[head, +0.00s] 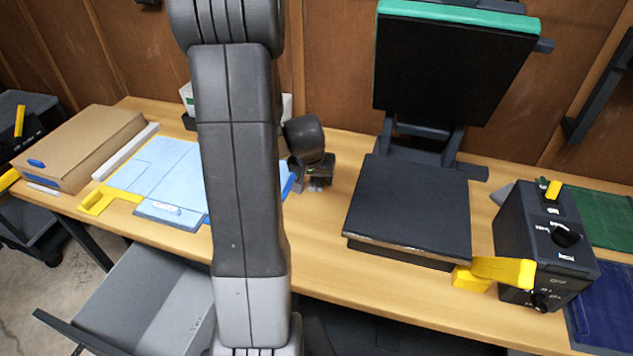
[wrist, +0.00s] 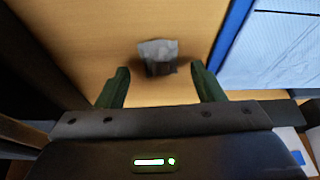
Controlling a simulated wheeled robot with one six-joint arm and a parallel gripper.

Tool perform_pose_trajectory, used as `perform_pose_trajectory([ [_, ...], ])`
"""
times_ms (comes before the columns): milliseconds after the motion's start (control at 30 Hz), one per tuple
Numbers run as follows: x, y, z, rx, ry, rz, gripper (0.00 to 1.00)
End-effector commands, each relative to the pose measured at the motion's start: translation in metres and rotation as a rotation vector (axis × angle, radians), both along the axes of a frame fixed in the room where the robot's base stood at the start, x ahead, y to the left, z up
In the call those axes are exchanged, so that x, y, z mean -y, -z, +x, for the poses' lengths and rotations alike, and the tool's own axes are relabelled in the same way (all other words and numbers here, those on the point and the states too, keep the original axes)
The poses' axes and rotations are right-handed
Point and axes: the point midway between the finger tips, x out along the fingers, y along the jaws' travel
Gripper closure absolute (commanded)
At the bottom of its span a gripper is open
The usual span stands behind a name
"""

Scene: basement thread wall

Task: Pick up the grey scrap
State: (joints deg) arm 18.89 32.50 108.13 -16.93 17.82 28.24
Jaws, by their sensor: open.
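The grey scrap (wrist: 158,57) is a small crumpled piece on the wooden bench in the wrist view. It lies just beyond my fingertips and roughly centred between them, with bare wood around it. My gripper (wrist: 160,78) is open and empty, with one dark green finger on each side. In the head view my gripper (head: 318,178) points down over the bench, right of the blue sheet. I cannot clearly make out the scrap in the head view, where my gripper covers that spot.
The blue sheet (head: 157,168) with yellow edging lies left of my gripper. A black press (head: 412,207) with a raised plate stands to the right. A black control box (head: 545,240) stands farther right. A cardboard box (head: 80,146) is far left. Bare wood separates gripper and press.

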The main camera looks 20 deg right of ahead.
Motion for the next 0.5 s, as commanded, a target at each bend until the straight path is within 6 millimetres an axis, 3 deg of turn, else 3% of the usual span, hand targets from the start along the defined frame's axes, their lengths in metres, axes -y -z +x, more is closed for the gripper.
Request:
perform_pose_trajectory([
  [133,0.0024,0.0112,0.0037,-0.001,0.000,0.001,0.38],
  [400,0.0029,0.0123,0.0047,0.001,0.000,-0.001,0.38],
  [500,0.0028,0.0123,0.0047,0.001,0.000,-0.001,0.56],
])
